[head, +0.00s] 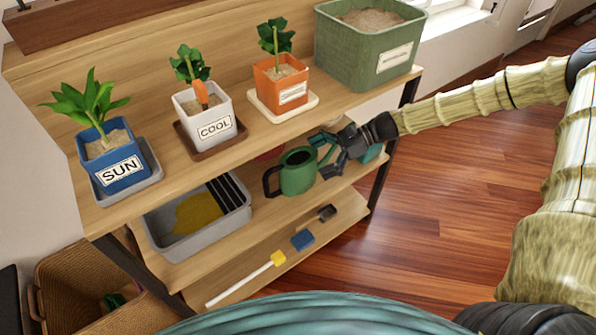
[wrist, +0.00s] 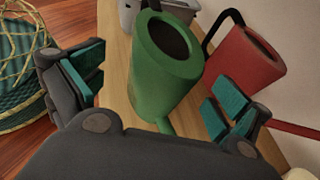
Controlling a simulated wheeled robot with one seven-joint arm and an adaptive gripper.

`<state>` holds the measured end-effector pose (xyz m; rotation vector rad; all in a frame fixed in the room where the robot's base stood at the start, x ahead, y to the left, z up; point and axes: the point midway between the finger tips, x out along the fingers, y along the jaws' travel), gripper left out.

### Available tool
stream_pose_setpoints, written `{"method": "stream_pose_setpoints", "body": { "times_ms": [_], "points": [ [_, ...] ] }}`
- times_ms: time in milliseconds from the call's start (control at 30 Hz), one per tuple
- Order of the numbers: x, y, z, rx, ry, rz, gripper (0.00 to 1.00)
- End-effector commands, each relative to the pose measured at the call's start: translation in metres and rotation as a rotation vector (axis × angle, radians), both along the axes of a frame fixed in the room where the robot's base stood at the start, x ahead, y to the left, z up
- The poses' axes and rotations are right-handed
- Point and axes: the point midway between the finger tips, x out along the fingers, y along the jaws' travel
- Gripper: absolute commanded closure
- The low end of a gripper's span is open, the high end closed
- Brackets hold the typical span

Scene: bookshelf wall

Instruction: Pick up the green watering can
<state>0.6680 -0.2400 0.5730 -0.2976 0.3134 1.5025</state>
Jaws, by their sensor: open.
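The green watering can (head: 297,177) stands on the middle shelf of the plant stand, with its dark handle on the left in the head view. My gripper (head: 332,156) reaches in from the right, close to the can's right side, opposite the handle. In the wrist view the green can (wrist: 162,85) lies between the spread teal-padded fingers of my gripper (wrist: 157,88). The jaws are open, with visible gaps between the pads and the can body. The can's lower part is partly hidden by the gripper's own body in the wrist view.
A red watering can (wrist: 243,62) stands close behind, beside the right finger. A grey tray (head: 205,245) is left on the same shelf. Potted plants and a green planter (head: 362,65) stand on the shelf above, close over the arm. A woven basket (wrist: 22,75) is at left.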

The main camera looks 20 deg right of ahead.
Motion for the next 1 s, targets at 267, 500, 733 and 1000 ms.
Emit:
{"method": "stream_pose_setpoints", "body": {
  "times_ms": [267,500,733,1000],
  "points": [
    [0.002,0.034,-0.011,0.000,0.002,0.004,0.00],
    [0.003,0.048,-0.015,0.000,0.000,0.002,0.00],
    [0.003,0.047,-0.014,0.000,0.000,0.002,0.16],
    [0.004,0.048,-0.013,0.001,-0.002,0.003,0.51]
  ]
}}
